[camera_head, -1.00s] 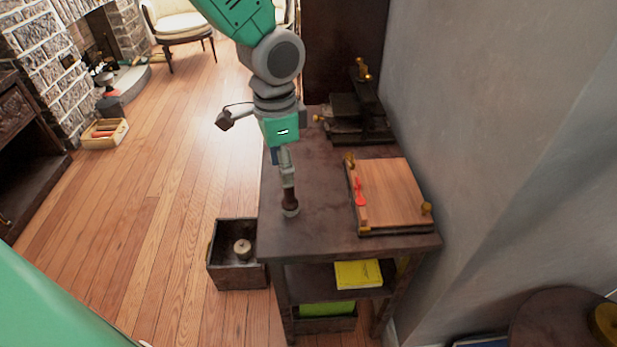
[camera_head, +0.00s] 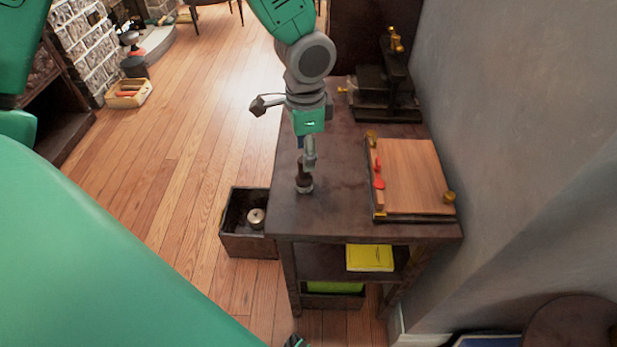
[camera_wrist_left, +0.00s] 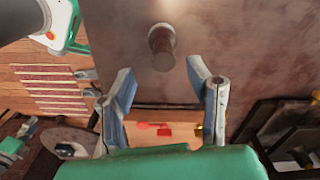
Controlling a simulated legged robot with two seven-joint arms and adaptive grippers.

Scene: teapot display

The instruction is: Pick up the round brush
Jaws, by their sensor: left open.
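The round brush (camera_head: 304,176) has a dark brown handle and a paler round base, and stands on the dark wooden table (camera_head: 345,200) near its left edge. My left gripper (camera_head: 306,154) is close above it in the head view. In the left wrist view the brush (camera_wrist_left: 162,45) shows just beyond the fingertips, roughly centred between them. The fingers of the left gripper (camera_wrist_left: 160,70) are spread and empty. I cannot tell whether a finger touches the brush. My right gripper is not clearly in view.
A wooden board with a red item (camera_head: 410,178) lies right of the brush. A dark press-like device (camera_head: 375,98) stands at the table's back. A yellow book (camera_head: 369,257) lies on the shelf below. The wall closes the right side.

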